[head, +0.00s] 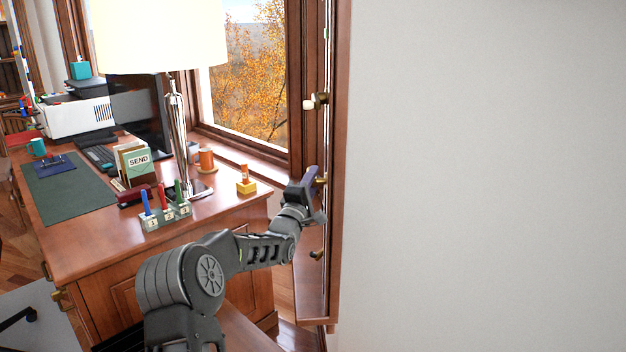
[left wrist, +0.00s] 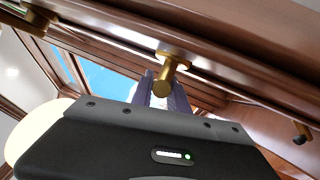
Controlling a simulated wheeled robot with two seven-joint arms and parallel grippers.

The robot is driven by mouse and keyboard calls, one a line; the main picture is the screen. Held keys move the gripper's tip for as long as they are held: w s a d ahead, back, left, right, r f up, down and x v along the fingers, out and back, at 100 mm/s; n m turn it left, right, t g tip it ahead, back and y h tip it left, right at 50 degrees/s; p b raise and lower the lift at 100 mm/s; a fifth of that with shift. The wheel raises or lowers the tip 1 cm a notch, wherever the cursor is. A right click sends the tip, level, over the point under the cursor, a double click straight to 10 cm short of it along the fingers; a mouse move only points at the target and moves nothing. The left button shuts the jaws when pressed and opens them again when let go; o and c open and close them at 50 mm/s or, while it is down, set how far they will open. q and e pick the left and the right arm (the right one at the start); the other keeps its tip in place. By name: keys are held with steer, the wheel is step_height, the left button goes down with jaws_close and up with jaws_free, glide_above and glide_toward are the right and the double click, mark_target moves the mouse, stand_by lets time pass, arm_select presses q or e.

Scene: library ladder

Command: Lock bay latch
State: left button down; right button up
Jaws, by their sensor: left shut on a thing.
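Three brass fittings run down the wooden window frame at the right of the head view. The middle one, a small brass latch (head: 321,181), is mostly hidden by my left gripper (head: 310,179). In the left wrist view the latch (left wrist: 167,72) is a short brass bar with a rounded stem end, standing off the wood. The purple-blue fingers of my left gripper (left wrist: 164,96) are shut on the latch, and the exact contact is partly hidden. My right gripper is in neither view.
An upper fitting with a white knob (head: 310,104) and a lower brass fitting (head: 316,255) sit above and below my gripper. A bare wall (head: 490,180) is right.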

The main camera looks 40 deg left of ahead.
arm_select(q)
steer(key=shift+r, duration=0.15)
steer(key=shift+r+n+g+p, duration=0.1)
steer(key=shift+n+g+p, duration=0.3)
steer(key=shift+g+p, duration=0.6)
steer(key=shift+h+p, duration=0.3)
steer(key=shift+p, duration=0.1)
steer(key=shift+f+n, duration=0.3)
steer(key=shift+f, duration=0.15)
steer(key=c, duration=1.3)
jaws_free()
steer(key=b+v, duration=0.1)
steer(key=v, duration=0.6)
steer(key=shift+s, duration=0.35)
